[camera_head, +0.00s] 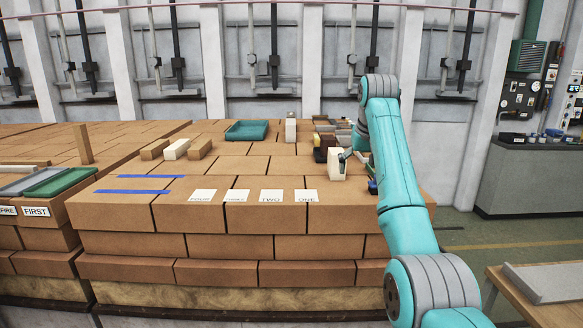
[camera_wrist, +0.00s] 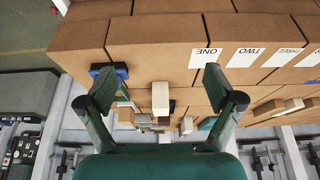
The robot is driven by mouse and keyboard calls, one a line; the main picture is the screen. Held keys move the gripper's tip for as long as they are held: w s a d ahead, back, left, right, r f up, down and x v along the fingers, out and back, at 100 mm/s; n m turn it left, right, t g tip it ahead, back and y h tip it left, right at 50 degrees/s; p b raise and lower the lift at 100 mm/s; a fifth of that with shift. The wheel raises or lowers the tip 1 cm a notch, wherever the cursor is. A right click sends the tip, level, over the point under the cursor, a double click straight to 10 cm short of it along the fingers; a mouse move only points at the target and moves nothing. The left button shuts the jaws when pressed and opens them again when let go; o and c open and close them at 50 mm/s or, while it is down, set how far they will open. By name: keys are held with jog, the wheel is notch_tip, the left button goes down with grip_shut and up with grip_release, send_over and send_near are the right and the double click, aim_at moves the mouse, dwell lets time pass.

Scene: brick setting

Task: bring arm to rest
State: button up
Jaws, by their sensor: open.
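My teal arm rises from the lower right in the head view and bends down at its top. My gripper (camera_head: 346,154) shows small and partly hidden there, beside a cream block (camera_head: 336,164) on the brick stack (camera_head: 258,204). In the wrist view my gripper (camera_wrist: 160,88) has its two dark fingers wide apart with nothing held between them. The cream block (camera_wrist: 160,98) shows in the gap, apart from both fingers. I cannot tell how far above the stack the fingers are.
Paper labels (camera_head: 271,196) and blue tape (camera_head: 132,191) lie along the stack's front. Several small blocks and a green tray (camera_head: 247,130) stand farther back. A dark cluster of items (camera_head: 325,145) is close to my gripper. A wooden table (camera_head: 540,300) is at lower right.

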notch_tip(320, 180, down, 32)
jog(key=s+t, duration=0.2)
jog(key=s+f+t, duration=0.3)
jog(key=s+f, duration=1.7)
jog(key=f, duration=0.3)
jog(key=s+f+t, duration=0.1)
jog(key=s+t, duration=0.1)
jog(key=s, duration=2.7)
jog(key=s+r+t, duration=0.3)
jog(key=s+r, duration=1.6)
jog(key=s, duration=0.2)
jog(key=shift+s+r, duration=0.3)
jog(key=shift+s, duration=0.05)
